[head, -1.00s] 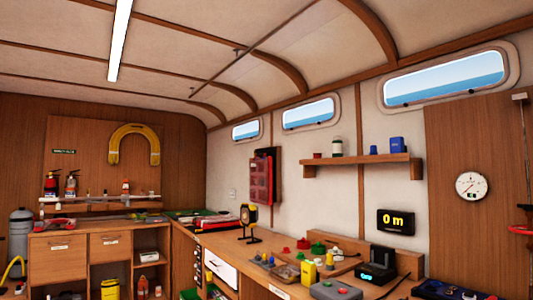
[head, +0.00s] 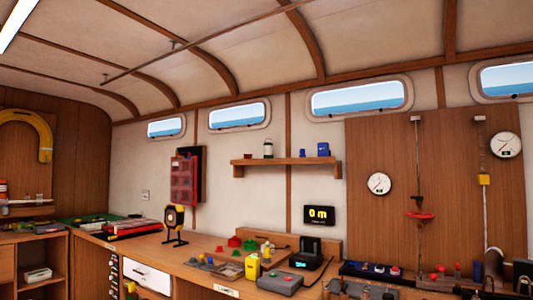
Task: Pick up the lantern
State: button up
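Two things could be the lantern, and I cannot tell for sure which one is. A yellow and black lamp on a stand (head: 174,219) stands upright on the wooden workbench, left of centre. A small canister with a pale body and dark green top (head: 268,149) stands upright on the wall shelf. Both are uncovered and nothing holds them. My gripper is not in view.
The wooden workbench (head: 205,246) carries a yellow bottle (head: 252,266), a grey box (head: 281,284), a black device (head: 307,253) and small coloured parts. The wall shelf (head: 285,161) also holds a blue container (head: 322,149). A white drawer front (head: 147,275) is below the lamp.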

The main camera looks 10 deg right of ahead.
aim_at(268, 145)
jog(key=i+j, duration=0.95)
jog(key=i+j+z, duration=0.1)
jog(key=i+j, duration=0.8)
jog(key=j, duration=0.15)
jog(key=i+j+z, duration=0.1)
jog(key=i+j, duration=0.75)
jog(key=j, duration=0.25)
jog(key=i+j, duration=0.45)
jog(key=j, duration=0.15)
jog(key=l+z, duration=0.05)
